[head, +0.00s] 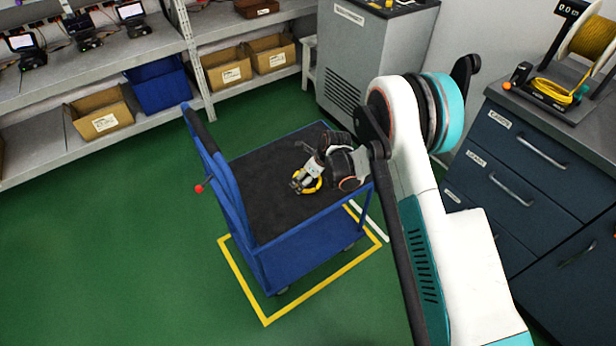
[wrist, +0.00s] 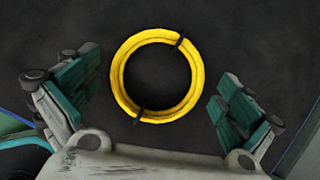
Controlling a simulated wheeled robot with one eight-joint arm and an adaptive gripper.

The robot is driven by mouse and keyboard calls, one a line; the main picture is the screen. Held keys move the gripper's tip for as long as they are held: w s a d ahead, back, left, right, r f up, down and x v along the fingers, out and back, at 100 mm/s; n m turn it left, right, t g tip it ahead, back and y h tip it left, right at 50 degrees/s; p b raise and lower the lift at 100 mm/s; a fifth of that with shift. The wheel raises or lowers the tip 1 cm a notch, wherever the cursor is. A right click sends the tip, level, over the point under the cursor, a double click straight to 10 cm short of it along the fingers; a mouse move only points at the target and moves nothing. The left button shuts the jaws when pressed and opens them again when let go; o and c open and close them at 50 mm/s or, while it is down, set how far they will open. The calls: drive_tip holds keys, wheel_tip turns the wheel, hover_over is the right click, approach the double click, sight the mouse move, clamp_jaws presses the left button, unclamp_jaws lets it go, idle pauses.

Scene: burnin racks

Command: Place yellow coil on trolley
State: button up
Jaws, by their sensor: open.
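The yellow coil (wrist: 118,80) is a ring of yellow cable with two dark ties. In the wrist view it lies flat on the dark top of the trolley. In the head view the coil (head: 314,186) shows partly, with my gripper (head: 299,184) over it. In the wrist view the fingers of my gripper (wrist: 152,108) are spread wide on either side of the coil, apart from it. The blue trolley (head: 262,236) has a dark mat top and a push handle at the left. It stands inside a yellow floor outline.
Another yellow coil (head: 553,91) lies by a cable reel (head: 590,40) on the dark drawer cabinet (head: 510,150) at right. A grey machine (head: 350,60) stands behind the trolley. Shelves with cardboard bins (head: 103,121) line the back left. The green floor at left is clear.

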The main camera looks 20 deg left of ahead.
drive_tip(key=p+v, duration=0.4)
drive_tip(key=v, duration=0.8)
drive_tip(key=s+d+r+n+t+h, duration=0.1)
drive_tip(key=s+d+r+n, duration=0.15)
drive_tip(key=d+r, duration=0.5)
drive_tip(key=s+d+r+n+t, duration=0.15)
drive_tip(key=d+r+n, duration=0.3)
drive_tip(key=r, duration=0.65)
drive_tip(key=s+d+r+n+h, duration=0.1)
drive_tip(key=s+d+r+n, duration=0.2)
drive_tip(key=d+r, duration=0.5)
drive_tip(key=s+d+r+n+t+h, duration=0.1)
drive_tip(key=s+d+r+n, duration=0.2)
drive_tip(key=s+d+n, duration=0.3)
drive_tip(key=s+d+r+n+t+h, duration=0.1)
drive_tip(key=s+d+r+n, duration=0.3)
drive_tip(key=s, duration=1.2)
drive_tip(key=d+n, duration=0.2)
drive_tip(key=d, duration=0.2)
drive_tip(key=shift+d, duration=0.15)
drive_tip(key=shift+r+t, duration=0.2)
drive_tip(key=shift+t, duration=0.05)
